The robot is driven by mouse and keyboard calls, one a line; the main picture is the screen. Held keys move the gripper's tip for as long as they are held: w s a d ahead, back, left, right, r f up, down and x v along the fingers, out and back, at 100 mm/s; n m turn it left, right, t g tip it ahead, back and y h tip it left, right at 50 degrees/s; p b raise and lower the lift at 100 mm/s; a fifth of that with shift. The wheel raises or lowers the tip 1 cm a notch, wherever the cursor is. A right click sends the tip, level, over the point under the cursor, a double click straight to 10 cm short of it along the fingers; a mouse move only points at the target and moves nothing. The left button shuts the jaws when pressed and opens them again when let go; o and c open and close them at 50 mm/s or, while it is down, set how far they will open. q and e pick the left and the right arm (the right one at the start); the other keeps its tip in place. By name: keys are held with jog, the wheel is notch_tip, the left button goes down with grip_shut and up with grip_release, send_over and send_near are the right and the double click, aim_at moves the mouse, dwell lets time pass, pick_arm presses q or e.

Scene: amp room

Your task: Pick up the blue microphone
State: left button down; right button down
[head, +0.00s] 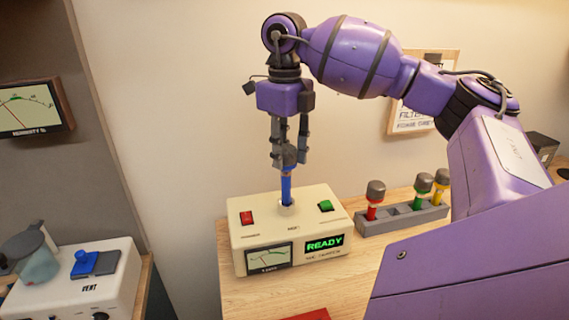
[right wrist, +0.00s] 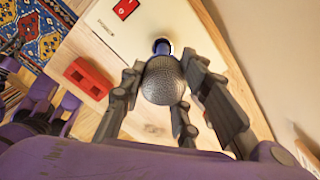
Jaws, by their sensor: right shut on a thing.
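The blue microphone has a grey mesh head and a blue handle (head: 286,188). It stands upright over the round socket on top of a cream box (head: 242,237) with a lit READY display. The handle's lower end meets the socket; I cannot tell whether it is inside. My right gripper (head: 288,158) points down from above and is shut on the microphone near its head. In the right wrist view the mesh head (right wrist: 165,80) sits between the fingers, with the blue handle beyond it.
A grey rack (head: 400,216) with red, green and yellow microphones stands right of the box. A red object (right wrist: 88,78) lies on the wooden table in front of the box. A white VENT device (head: 115,290) stands at the left, across a gap. The wall is close behind.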

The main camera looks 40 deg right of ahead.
jog(key=s+a+r, duration=0.2)
jog(key=s+r, duration=0.8)
jog(key=s, duration=0.4)
jog(key=shift+r, duration=0.15)
jog(key=shift+w+a+p, duration=0.1)
jog(key=shift+p, duration=0.2)
dwell(0.4)
